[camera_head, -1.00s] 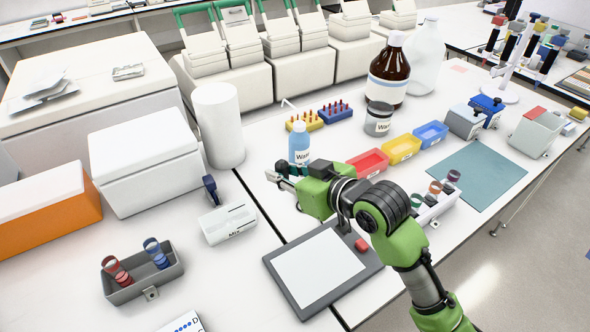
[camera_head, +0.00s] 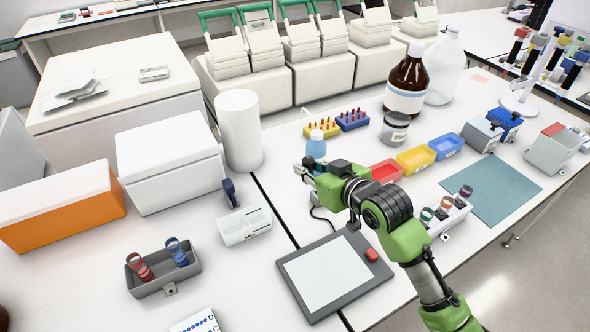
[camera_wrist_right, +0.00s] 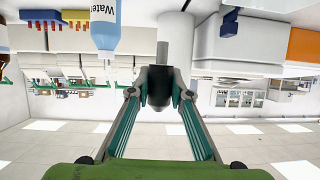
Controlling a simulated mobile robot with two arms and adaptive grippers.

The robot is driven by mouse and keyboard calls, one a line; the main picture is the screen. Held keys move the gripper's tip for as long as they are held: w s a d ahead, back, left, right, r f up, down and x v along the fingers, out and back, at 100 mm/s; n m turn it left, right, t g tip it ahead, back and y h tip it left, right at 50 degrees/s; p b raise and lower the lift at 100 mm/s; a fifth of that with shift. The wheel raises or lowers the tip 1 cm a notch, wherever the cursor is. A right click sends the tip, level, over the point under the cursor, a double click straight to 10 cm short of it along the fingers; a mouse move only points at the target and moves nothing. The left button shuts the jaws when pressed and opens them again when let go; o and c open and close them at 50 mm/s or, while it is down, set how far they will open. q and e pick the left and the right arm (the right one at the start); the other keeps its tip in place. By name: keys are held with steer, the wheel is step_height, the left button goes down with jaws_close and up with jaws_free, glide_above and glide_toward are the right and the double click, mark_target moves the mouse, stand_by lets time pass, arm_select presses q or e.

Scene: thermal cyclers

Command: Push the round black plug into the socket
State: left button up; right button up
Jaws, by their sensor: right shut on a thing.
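In the head view the plug is too small and covered to make out. I cannot make out the socket. My left gripper is not in view.
Red (camera_head: 386,171), yellow (camera_head: 415,159) and blue (camera_head: 446,145) bins stand right of the gripper. A white cylinder (camera_head: 239,130) and a white box (camera_head: 171,160) stand left. The bench between tray and tablet is clear.

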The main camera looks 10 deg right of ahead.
arm_select(q)
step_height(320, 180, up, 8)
steer(key=p, duration=0.6)
arm_select(e)
steer(key=w+d+f+h+b, duration=0.1)
steer(key=w+d+f, duration=0.1)
steer(key=d, duration=0.2)
steer(key=w+d+f+m+h+b, duration=0.1)
steer(key=w+d+f, duration=0.2)
steer(key=d, duration=0.1)
steer(key=w+d+f+m+t+b, duration=0.1)
steer(key=w+d+f+b, duration=0.1)
steer(key=d, duration=0.2)
steer(key=shift+w+d+f+h, duration=0.3)
steer(key=shift+w+f+h, duration=0.05)
steer(key=shift+f+h, duration=0.05)
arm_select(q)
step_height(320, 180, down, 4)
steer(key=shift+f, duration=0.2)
arm_select(e)
steer(key=shift+r, duration=0.1)
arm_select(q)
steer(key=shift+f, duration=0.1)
arm_select(e)
steer(key=shift+f, duration=0.2)
arm_select(q)
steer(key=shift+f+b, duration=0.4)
steer(key=shift+b, duration=0.2)
arm_select(e)
steer(key=shift+f, duration=0.8)
